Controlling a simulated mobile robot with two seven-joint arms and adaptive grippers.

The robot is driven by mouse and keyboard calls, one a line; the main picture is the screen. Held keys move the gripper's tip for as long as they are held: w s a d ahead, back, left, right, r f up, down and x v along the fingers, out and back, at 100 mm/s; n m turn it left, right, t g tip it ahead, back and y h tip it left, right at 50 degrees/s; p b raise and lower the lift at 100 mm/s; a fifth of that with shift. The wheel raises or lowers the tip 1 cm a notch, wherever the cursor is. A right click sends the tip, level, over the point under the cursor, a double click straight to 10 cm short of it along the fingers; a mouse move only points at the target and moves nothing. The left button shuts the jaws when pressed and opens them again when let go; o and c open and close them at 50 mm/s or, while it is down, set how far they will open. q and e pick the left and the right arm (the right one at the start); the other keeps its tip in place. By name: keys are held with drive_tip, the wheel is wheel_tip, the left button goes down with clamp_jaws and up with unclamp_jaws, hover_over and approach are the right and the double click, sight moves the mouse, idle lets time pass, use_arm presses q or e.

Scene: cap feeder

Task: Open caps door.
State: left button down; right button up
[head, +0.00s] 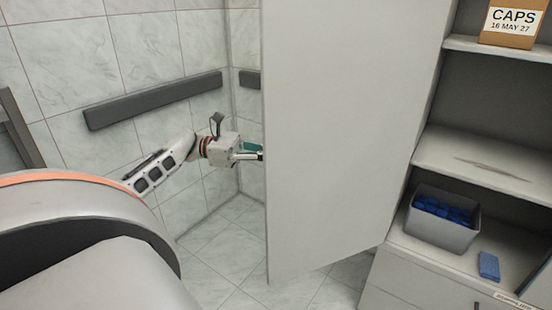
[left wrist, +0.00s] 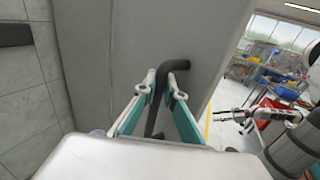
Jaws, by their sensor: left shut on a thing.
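The caps door (head: 345,130) is a tall pale panel, standing swung out from the cabinet, with the shelves to its right exposed. My left gripper (head: 262,155) is at the door's far left edge, its fingertips partly hidden behind the panel. In the left wrist view, the left gripper (left wrist: 163,85) is shut on the dark bent door handle (left wrist: 180,65), which stands out from the door's outer face. The handle is hidden in the head view. My right gripper (left wrist: 222,115) appears small at the right of the left wrist view; its opening is unclear.
A cardboard box labelled CAPS (head: 512,22) is on the upper shelf. A grey bin of blue pieces (head: 440,230) and a blue block (head: 489,265) are on the lower shelf. A dark wall rail (head: 150,100) runs behind my left arm. Tiled floor is clear left of the door.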

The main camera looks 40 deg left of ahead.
use_arm(q)
drive_tip(key=shift+w+a, duration=0.1)
idle(0.3)
drive_tip(key=c, duration=2.1)
unclamp_jaws()
drive_tip(key=v, duration=1.2)
